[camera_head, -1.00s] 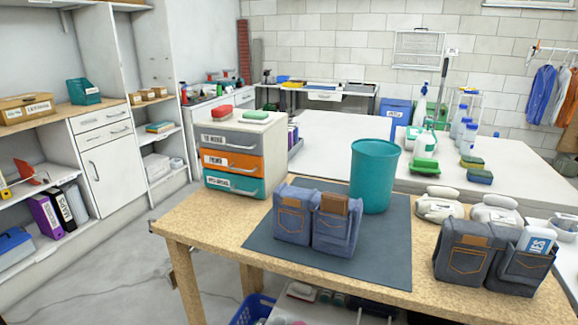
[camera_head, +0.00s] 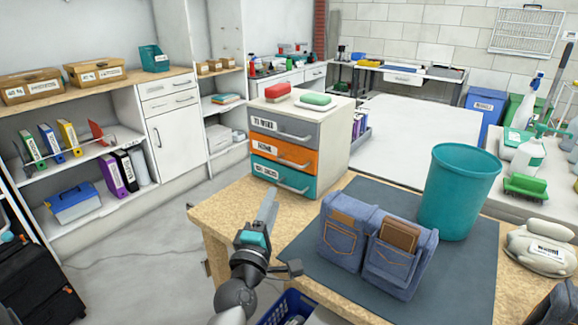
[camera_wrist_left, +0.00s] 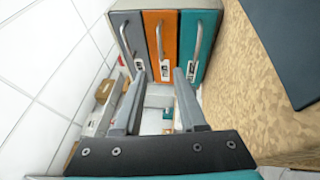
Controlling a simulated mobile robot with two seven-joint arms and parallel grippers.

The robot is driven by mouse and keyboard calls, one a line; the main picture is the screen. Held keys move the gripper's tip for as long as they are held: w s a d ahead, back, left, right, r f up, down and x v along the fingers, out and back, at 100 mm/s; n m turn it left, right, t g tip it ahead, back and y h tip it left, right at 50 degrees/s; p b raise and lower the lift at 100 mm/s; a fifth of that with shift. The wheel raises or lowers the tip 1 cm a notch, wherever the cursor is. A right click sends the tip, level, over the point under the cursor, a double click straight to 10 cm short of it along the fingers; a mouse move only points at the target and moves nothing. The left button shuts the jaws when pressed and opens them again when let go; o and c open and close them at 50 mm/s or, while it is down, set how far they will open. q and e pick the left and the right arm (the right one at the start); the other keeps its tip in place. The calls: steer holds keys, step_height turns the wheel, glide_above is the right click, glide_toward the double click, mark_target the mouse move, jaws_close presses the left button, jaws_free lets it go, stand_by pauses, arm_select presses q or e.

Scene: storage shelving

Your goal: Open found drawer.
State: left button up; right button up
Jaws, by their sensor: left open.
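A small white drawer unit (camera_head: 330,125) stands on the wooden workbench (camera_head: 215,210), with three labelled drawers. The top drawer is grey (camera_head: 285,127), the middle one orange (camera_head: 283,153) and the bottom one teal (camera_head: 281,178). All three look closed, each with a metal bar handle. In the left wrist view the drawer fronts appear sideways, with the teal front (camera_wrist_left: 185,30) at the right. My left gripper (camera_head: 268,208) is open and empty, in front of and below the unit near the bench's left edge. Its fingers (camera_wrist_left: 158,75) are apart from the handles. My right gripper is not in view.
A red item (camera_head: 277,90) and a green-topped item (camera_head: 315,100) lie on the unit. A denim organiser (camera_head: 365,240) and teal bin (camera_head: 460,190) stand on the dark mat (camera_head: 300,248) to the right.

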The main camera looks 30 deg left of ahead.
arm_select(q)
steer(key=b+x, duration=0.2)
steer(key=x, duration=1.1)
steer(key=shift+w, duration=0.15)
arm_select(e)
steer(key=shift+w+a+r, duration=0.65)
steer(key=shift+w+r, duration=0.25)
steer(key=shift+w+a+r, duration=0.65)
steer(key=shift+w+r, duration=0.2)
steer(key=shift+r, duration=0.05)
arm_select(q)
jaws_close()
